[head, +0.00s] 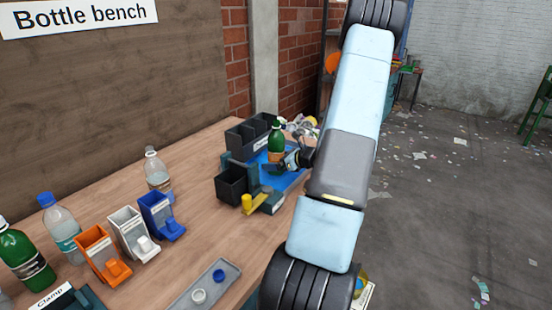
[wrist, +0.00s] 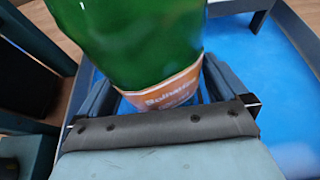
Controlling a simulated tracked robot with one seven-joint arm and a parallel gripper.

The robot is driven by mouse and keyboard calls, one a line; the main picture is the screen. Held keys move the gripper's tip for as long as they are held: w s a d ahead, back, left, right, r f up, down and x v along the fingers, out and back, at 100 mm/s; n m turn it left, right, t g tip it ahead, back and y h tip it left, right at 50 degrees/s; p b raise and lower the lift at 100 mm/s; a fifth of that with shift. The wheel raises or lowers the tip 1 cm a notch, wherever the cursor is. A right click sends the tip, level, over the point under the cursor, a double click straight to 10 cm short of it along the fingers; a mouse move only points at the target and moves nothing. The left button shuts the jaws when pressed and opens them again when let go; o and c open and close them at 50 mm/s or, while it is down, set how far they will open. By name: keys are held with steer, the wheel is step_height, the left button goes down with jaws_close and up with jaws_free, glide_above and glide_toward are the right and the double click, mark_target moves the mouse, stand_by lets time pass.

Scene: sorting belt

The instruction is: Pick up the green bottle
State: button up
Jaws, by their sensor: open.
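A green bottle (head: 276,137) with an orange label stands upright on the blue surface at the far end of the bench. In the wrist view the bottle (wrist: 135,40) fills the upper middle, very close, with its orange label low on it and its top out of frame. My gripper (head: 287,161) is at the bottle's right side, low, near the label. In the wrist view its two fingers lie on either side of the bottle, and the jaws are open. Whether a finger touches the bottle I cannot tell. A second green bottle (head: 22,258) stands at the near left of the bench.
Dark bins (head: 247,133) stand behind the bottle, and another dark bin (head: 231,182) stands to its left. A yellow part (head: 257,199) is in front. Clear bottles (head: 158,172), small dispensers (head: 129,232) and a grey tray (head: 204,287) occupy the nearer bench.

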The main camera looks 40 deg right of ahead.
mark_target(282, 145)
steer(key=shift+c, duration=0.3)
steer(key=c, duration=1)
steer(key=shift+c, duration=0.2)
steer(key=shift+r, duration=0.1)
steer(key=shift+w+r, duration=0.1)
steer(key=shift+r, duration=0.15)
step_height(282, 145, up, 2)
steer(key=shift+r, duration=0.15)
steer(key=s+r, duration=0.4)
steer(key=r, duration=0.1)
steer(key=shift+s+d+r, duration=0.2)
steer(key=shift+s+r, duration=0.1)
steer(key=shift+s, duration=0.05)
steer(key=s+d+r, duration=0.2)
steer(key=s+r, duration=0.7)
steer(key=s+d+r, duration=0.2)
steer(key=s+r, duration=0.7)
steer(key=shift+s+r, duration=0.2)
steer(key=shift+s, duration=0.2)
